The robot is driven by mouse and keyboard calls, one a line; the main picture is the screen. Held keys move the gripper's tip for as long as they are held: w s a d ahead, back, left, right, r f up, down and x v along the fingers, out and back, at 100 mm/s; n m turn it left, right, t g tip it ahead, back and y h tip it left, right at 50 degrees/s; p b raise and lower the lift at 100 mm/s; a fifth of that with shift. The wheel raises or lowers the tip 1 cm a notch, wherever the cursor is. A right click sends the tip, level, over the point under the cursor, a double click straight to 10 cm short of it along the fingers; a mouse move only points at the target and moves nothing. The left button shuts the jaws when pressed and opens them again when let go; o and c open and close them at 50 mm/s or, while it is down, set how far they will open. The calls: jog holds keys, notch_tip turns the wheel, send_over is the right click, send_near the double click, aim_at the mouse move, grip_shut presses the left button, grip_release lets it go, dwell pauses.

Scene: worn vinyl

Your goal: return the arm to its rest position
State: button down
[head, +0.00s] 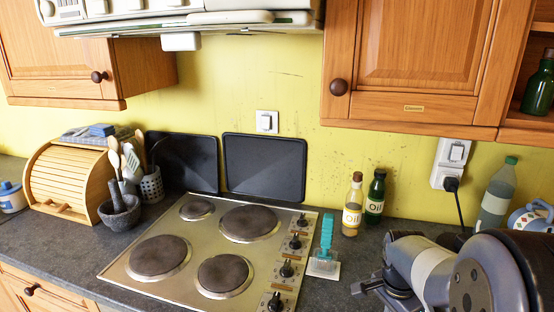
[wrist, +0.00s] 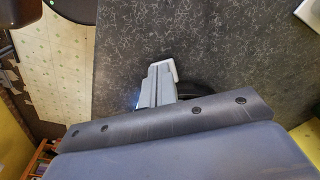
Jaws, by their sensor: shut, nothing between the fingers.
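My arm (head: 455,275) is folded at the lower right of the head view, over the worktop and right of the hob. My gripper (wrist: 158,82) shows in the wrist view as a grey block with a pale edge, above a dark speckled surface. It is shut and holds nothing. Its fingertips are hard to make out in the head view, where dark parts of my arm's end lie low beside the worktop.
The hob (head: 205,250) fills the middle of the worktop. A turquoise brush (head: 325,240) stands right of it. Two oil bottles (head: 352,205) (head: 375,197) stand by the wall. A clear bottle (head: 496,195) and a teapot (head: 533,218) are close behind my arm. Wall cupboards (head: 420,50) hang above.

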jog(key=shift+w+d+r+p, duration=0.1)
jog(key=shift+d+r+p, duration=0.2)
jog(key=shift+r+p, duration=0.45)
jog(key=shift+w+d+r+p, duration=0.1)
jog(key=shift+d+r+p, duration=0.15)
jog(key=shift+r+p, duration=0.5)
jog(key=shift+w+d+r+p, duration=0.1)
jog(key=shift+d+r+p, duration=0.2)
jog(key=shift+r+p, duration=0.45)
jog(key=shift+r, duration=0.15)
jog(key=shift+b, duration=0.3)
